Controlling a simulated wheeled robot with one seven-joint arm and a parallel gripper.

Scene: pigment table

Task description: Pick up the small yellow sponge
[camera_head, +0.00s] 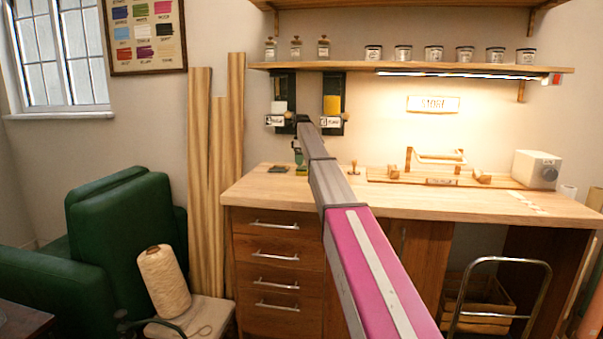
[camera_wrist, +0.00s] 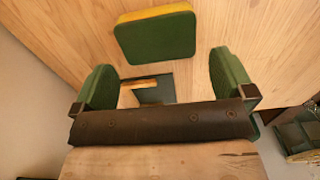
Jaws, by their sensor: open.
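In the wrist view a small sponge (camera_wrist: 155,38) with a green top face and a yellow layer along its far edge lies on the pale wooden bench top. My gripper (camera_wrist: 164,66) is open, its two green-padded fingers set wide apart. The sponge is ahead of the gap between the fingers, near its middle, and nothing is seen held. In the head view my gripper (camera_head: 300,158) is over the left part of the bench, near its back. My arm crosses the view there, and I cannot clearly pick out the sponge.
A dark flat object (camera_head: 278,169) lies on the bench (camera_head: 260,188) left of my gripper. Wall holders (camera_head: 332,100) hang behind it below a shelf (camera_head: 450,69) with jars. A wooden press (camera_head: 435,165) and a white box (camera_head: 537,169) stand to the right.

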